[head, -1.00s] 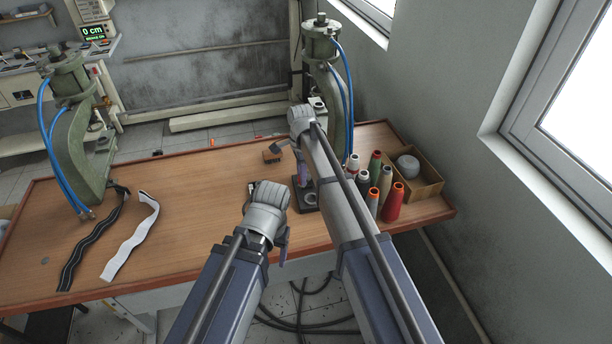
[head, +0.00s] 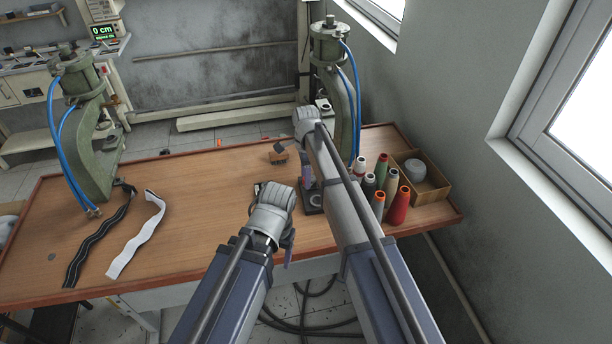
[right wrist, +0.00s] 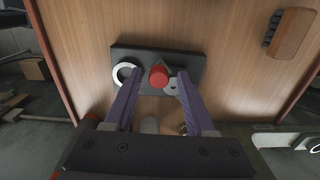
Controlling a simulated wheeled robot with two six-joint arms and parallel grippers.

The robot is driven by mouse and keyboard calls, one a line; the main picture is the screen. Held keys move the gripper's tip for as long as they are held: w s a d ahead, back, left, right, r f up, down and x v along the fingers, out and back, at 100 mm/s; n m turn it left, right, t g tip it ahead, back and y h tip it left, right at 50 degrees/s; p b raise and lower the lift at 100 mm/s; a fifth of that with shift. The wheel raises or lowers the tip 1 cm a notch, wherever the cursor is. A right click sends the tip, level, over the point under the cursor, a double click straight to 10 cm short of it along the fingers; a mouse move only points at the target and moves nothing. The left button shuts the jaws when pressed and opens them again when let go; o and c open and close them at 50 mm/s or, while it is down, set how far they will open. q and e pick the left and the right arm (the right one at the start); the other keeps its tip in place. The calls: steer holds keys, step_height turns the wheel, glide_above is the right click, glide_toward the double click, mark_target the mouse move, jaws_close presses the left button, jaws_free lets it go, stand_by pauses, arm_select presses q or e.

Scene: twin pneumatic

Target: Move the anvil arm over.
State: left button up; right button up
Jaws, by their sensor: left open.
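A dark plate (right wrist: 195,58) lies at the table edge under the right-hand green press (head: 330,60). It carries a pale ring (right wrist: 121,73) at its left, a red knob (right wrist: 158,75) at its middle and a small grey disc at its right. I cannot tell which part is the anvil arm. My right gripper (right wrist: 160,82) is open, its purple fingers apart on either side of the red knob, with no clear contact. In the head view the right arm partly hides the press and plate. My left gripper (head: 287,252) is open and empty near the front edge.
Another green press (head: 95,150) stands at the left. Black (head: 98,240) and white (head: 135,238) straps lie beside it. Several thread spools (head: 398,207) and a cardboard box (head: 432,190) stand right of my right arm. A small brush (head: 278,154) lies behind. The table middle is clear.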

steer(key=shift+o, duration=0.3)
step_height(320, 180, up, 8)
steer(key=p, duration=0.8)
steer(key=shift+f, duration=0.1)
steer(key=s+d+n, duration=0.7)
steer(key=s+n, duration=0.1)
steer(key=s, duration=0.4)
steer(key=s+d+n, duration=0.7)
steer(key=s+n, duration=0.1)
steer(key=s, duration=0.3)
steer(key=s+a+f+n+h+b, duration=0.1)
steer(key=s+a+f+n+b, duration=0.3)
steer(key=a, duration=0.7)
step_height(320, 180, down, 4)
steer(key=s+b, duration=0.2)
steer(key=b, duration=0.2)
steer(key=shift+f, duration=0.1)
